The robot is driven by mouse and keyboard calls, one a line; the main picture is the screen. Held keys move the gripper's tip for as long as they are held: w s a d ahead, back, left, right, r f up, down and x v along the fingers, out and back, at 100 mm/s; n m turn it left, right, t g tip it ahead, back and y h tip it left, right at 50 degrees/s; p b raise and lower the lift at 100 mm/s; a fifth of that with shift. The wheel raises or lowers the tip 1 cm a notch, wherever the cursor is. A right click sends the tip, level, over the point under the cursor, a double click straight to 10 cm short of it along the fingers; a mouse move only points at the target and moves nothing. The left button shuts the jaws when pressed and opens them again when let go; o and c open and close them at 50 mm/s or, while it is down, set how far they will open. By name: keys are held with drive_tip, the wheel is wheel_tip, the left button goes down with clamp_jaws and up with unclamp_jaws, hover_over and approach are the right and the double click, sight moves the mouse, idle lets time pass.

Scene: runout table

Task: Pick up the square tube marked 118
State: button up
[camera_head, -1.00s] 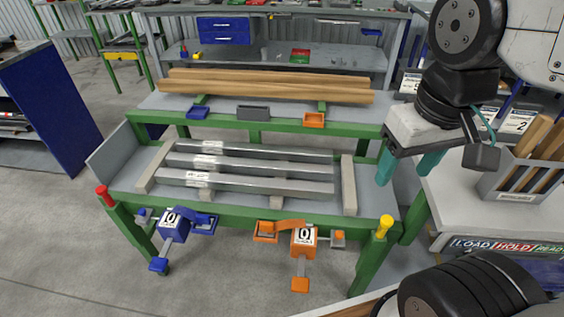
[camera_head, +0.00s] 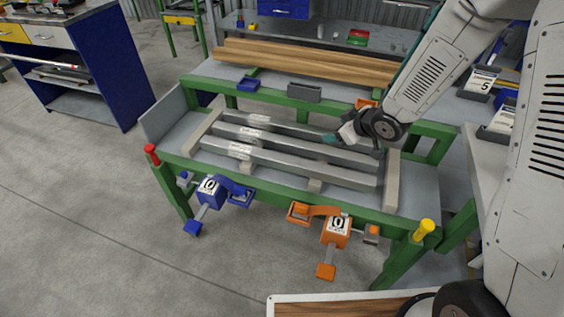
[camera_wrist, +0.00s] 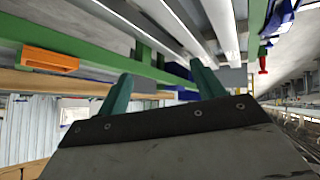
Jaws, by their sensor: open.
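Three grey metal square tubes lie side by side on the runout table (camera_head: 410,195): a back tube (camera_head: 257,119), a middle tube (camera_head: 253,133) and a front tube (camera_head: 240,150). Each has a pale label near its left end, too small to read, so I cannot tell which is marked 118. My gripper (camera_head: 331,139) is over the right half of the tubes, near the back one; its fingers are partly hidden. In the wrist view my gripper (camera_wrist: 162,70) has its teal fingers apart with nothing between them. Tubes (camera_wrist: 222,25) run along the upper part there.
Wooden boards (camera_head: 300,62) lie on the rack behind. Blue (camera_head: 247,85), grey (camera_head: 304,92) and orange (camera_wrist: 48,61) bins line its front. A blue clamp (camera_head: 209,192) and an orange clamp (camera_head: 336,231) are at the table's front.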

sight(285, 159)
drive_tip(key=s+a+f+y, duration=0.1)
drive_tip(key=a+f+y, duration=0.1)
drive_tip(key=f, duration=0.1)
drive_tip(key=s+a+f+n+g+y, duration=0.1)
drive_tip(key=a+f, duration=0.2)
drive_tip(key=s+a+f+n+y, duration=0.1)
drive_tip(key=a+f+y, duration=0.1)
drive_tip(key=a+f, duration=0.1)
drive_tip(key=shift+s+a+g+y, duration=0.1)
drive_tip(key=shift+s+g+y, duration=0.1)
drive_tip(key=shift+g+y, duration=0.1)
drive_tip(key=shift+a+f, duration=0.2)
drive_tip(key=shift+a, duration=0.1)
drive_tip(key=x, duration=0.7)
drive_tip(key=shift+w+a+r, duration=0.15)
drive_tip(key=shift+w+r, duration=0.05)
clamp_jaws()
